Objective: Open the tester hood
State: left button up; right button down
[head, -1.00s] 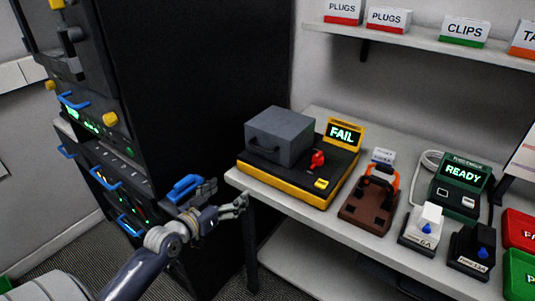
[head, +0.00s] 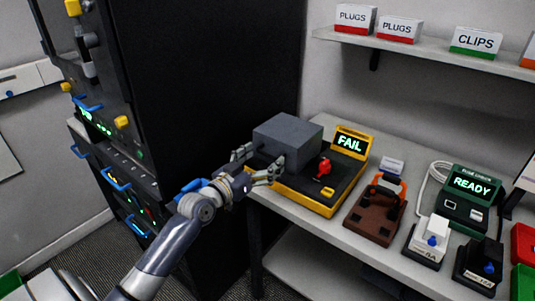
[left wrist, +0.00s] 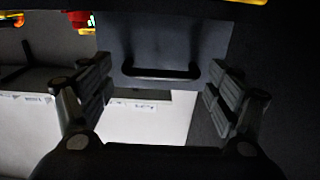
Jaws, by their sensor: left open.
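The tester (head: 318,203) is a black and yellow unit on the white bench, with a lit display (head: 349,143) reading FAIL. Its grey box-shaped hood (head: 288,136) is down over the tester's left part. My left gripper (head: 257,163) is open at the hood's front, where it partly hides the hood's handle. In the left wrist view the dark bar handle (left wrist: 160,73) lies ahead, between the two spread fingers (left wrist: 158,98). The fingers do not appear closed on it. My right gripper is not in view.
A red switch (head: 323,168) stands on the tester beside the hood. A brown block with an orange handle (head: 375,212) and a green READY unit (head: 468,200) are to the right. A tall black rack (head: 205,80) stands close on the left.

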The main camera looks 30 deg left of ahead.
pick_arm(q)
jog(key=shift+w, duration=0.85)
jog(key=shift+w+d, duration=0.1)
jog(key=shift+w, duration=0.2)
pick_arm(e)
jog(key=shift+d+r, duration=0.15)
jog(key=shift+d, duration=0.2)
pick_arm(q)
jog(key=shift+c, duration=0.3)
